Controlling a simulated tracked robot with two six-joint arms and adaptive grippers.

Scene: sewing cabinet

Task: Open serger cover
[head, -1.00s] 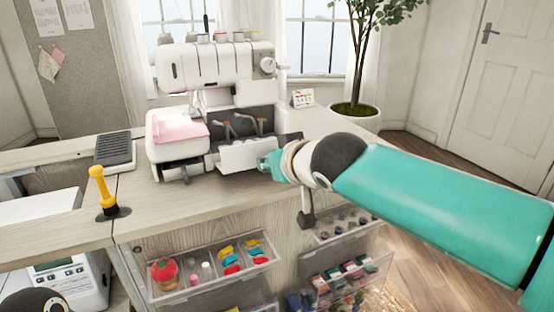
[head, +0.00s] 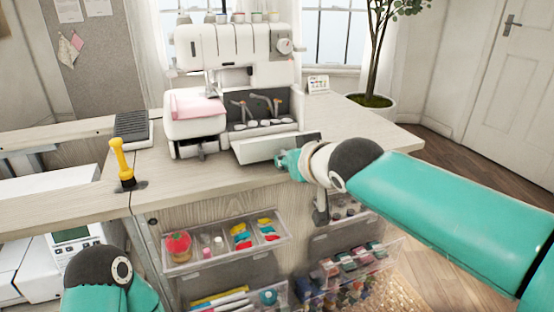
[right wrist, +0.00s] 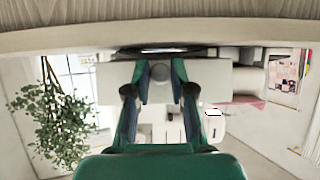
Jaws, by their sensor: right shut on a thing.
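The white serger (head: 235,60) stands on the wooden tabletop, with a pink cloth (head: 198,103) on its left part. Its front cover (head: 268,148) is swung down and forward, a tilted white panel low at the machine's front. The dark inside with loopers and several knobs (head: 262,108) is exposed. My right gripper (head: 284,162) is at the cover's right front edge. In the right wrist view its fingers (right wrist: 160,75) are shut around a small grey rounded part at the white cover (right wrist: 218,78). Only part of my left arm shows at lower left; its gripper is out of view.
A yellow-handled tool (head: 121,160) stands upright left of the serger, near a dark foot pedal (head: 133,127). Clear drawers (head: 225,250) of sewing supplies stick out below the tabletop. A small card (head: 318,84) stands behind right. The tabletop's right side is clear.

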